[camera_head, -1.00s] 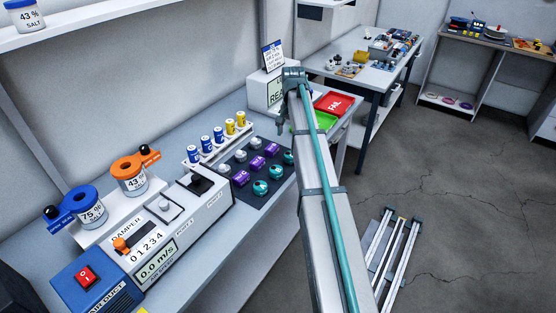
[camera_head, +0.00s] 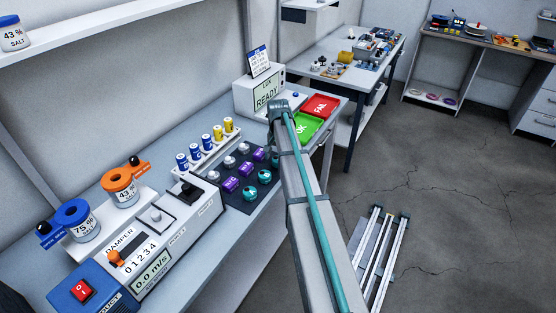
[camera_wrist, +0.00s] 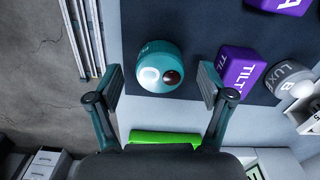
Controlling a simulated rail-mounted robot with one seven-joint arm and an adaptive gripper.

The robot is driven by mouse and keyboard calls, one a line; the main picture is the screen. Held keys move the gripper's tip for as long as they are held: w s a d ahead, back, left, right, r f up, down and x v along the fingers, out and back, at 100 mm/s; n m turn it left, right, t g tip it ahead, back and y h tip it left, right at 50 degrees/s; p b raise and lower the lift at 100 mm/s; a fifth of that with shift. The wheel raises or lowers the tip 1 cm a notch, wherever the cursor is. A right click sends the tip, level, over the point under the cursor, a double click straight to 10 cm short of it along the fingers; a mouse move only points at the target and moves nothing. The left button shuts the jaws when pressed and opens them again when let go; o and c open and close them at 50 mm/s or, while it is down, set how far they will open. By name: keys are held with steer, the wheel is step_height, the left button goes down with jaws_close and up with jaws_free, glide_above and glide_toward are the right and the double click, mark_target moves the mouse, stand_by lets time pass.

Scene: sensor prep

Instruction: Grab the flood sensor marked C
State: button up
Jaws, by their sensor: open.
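A round teal sensor (camera_wrist: 160,62) sits at the mat's end in the wrist view, between and a little ahead of my gripper's fingertips. Its top has a white ring-like mark and a dark red spot; I cannot read a letter for certain. My gripper (camera_wrist: 161,82) is open and empty, one finger on each side, with no clear contact. In the head view, two other teal sensors (camera_head: 265,176) (camera_head: 250,192) stand in the mat's near row. My arm largely hides the gripper and the row's far end there.
A green OK tray (camera_head: 309,128) and red FAIL tray (camera_head: 322,105) lie beyond. A reader box (camera_head: 258,95) and a battery rack (camera_head: 208,150) stand behind.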

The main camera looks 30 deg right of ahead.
steer(key=shift+f, duration=0.5)
steer(key=c, duration=1.3)
steer(key=shift+r, duration=0.15)
